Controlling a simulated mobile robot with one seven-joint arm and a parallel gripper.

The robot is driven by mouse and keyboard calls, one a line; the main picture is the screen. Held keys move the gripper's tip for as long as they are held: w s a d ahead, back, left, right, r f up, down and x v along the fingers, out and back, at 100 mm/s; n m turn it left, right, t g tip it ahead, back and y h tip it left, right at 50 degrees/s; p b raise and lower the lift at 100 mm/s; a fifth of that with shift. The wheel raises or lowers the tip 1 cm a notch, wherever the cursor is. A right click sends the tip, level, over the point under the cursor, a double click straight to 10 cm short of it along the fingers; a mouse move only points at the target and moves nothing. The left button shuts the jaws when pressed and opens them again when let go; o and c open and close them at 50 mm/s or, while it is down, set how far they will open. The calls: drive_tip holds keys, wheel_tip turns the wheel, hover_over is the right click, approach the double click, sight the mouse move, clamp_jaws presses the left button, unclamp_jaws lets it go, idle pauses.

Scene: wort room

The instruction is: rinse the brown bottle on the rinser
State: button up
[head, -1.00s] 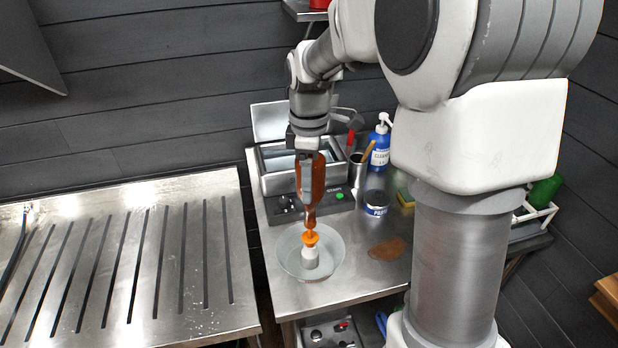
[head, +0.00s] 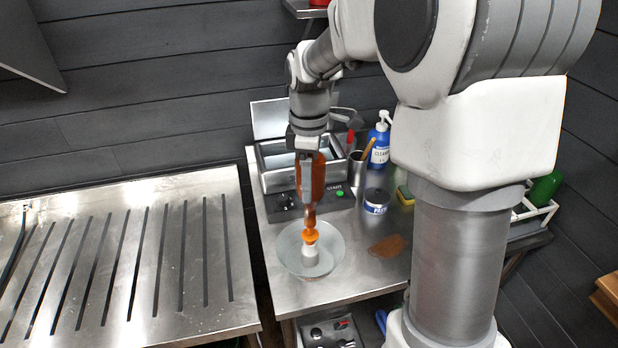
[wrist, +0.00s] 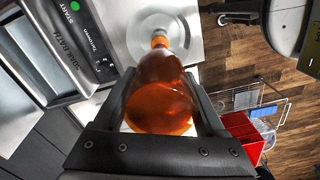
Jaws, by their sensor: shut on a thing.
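The brown bottle (head: 317,178) is held upside down, neck pointing down, in my gripper (head: 308,185). My gripper is shut on the bottle's body, and in the wrist view the bottle (wrist: 160,98) lies between both fingers. The rinser (head: 336,262) is a round, pale dish with a white post and an orange top on the metal table. The bottle's neck is right above the orange top. I cannot tell whether the mouth touches it or has gone over it.
Behind the rinser stands a metal bath (head: 272,180) with a green button. A blue cleaner bottle (head: 378,150), a paste tin (head: 376,203) and a brown patch (head: 390,246) are to the right. A slotted metal table (head: 120,260) on the left is clear.

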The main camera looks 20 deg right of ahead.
drive_tip(key=shift+f+b, duration=1.2)
drive_tip(key=shift+f, duration=0.6)
idle(0.8)
drive_tip(key=shift+f+b, duration=0.6)
drive_tip(key=shift+f, duration=0.3)
drive_tip(key=shift+r+p, duration=0.9)
drive_tip(key=shift+r, duration=0.15)
drive_tip(key=shift+f, duration=0.15)
